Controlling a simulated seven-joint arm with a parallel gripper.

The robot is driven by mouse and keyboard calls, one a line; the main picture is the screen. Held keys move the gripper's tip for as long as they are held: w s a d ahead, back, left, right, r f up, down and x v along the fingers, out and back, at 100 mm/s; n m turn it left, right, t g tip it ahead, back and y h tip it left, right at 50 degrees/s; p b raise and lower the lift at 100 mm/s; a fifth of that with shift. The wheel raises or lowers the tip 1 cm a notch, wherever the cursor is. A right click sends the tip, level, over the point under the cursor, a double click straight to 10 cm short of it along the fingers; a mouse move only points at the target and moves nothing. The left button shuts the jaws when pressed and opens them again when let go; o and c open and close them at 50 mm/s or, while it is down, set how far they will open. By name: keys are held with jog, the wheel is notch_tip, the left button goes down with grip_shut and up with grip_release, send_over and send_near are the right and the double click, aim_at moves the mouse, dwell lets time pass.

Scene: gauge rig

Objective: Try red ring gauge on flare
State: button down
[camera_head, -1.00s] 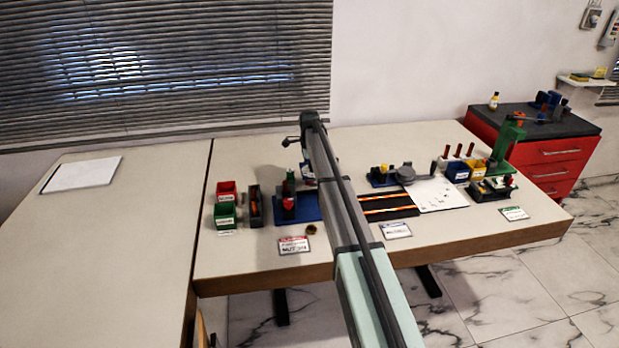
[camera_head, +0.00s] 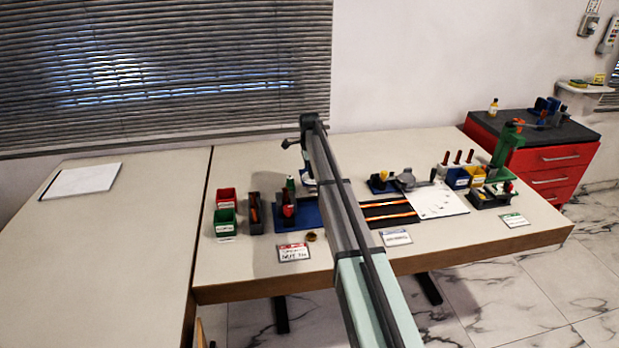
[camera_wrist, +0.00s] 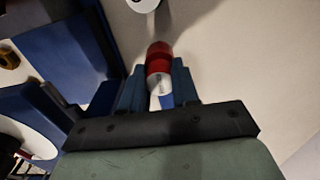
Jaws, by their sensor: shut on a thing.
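In the wrist view my gripper (camera_wrist: 158,84) is shut on a short red piece (camera_wrist: 159,56) with a white, marked section below it. I take this to be the red ring gauge; its bore is not visible. The piece sits between the two blue-grey fingers, its red end pointing away from the palm. A white round part with a dark centre (camera_wrist: 145,4) is cut off by the top edge, apart from the held piece. I cannot tell whether it is the flare. In the head view my arm hides the gripper.
A blue base (camera_head: 292,218) with a red upright part (camera_head: 288,210) stands left of my arm. Red (camera_head: 226,198) and green (camera_head: 225,222) bins and a dark holder (camera_head: 254,212) are further left. A small brass part (camera_head: 311,236) lies near the front edge. The left table is mostly clear.

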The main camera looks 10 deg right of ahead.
notch_tip(320, 180, up, 7)
jog(key=shift+f, duration=0.1)
jog(key=s+a+r, duration=0.1)
jog(key=a+r, duration=0.3)
jog(key=a, duration=0.3)
jog(key=s+a+r, duration=0.1)
jog(key=s, duration=0.4)
jog(key=s+a+r, duration=0.2)
jog(key=s, duration=0.4)
jog(key=shift+s+a, duration=0.25)
jog(key=shift+f, duration=0.45)
jog(key=shift+f, duration=1.75)
jog(key=shift+f, duration=0.3)
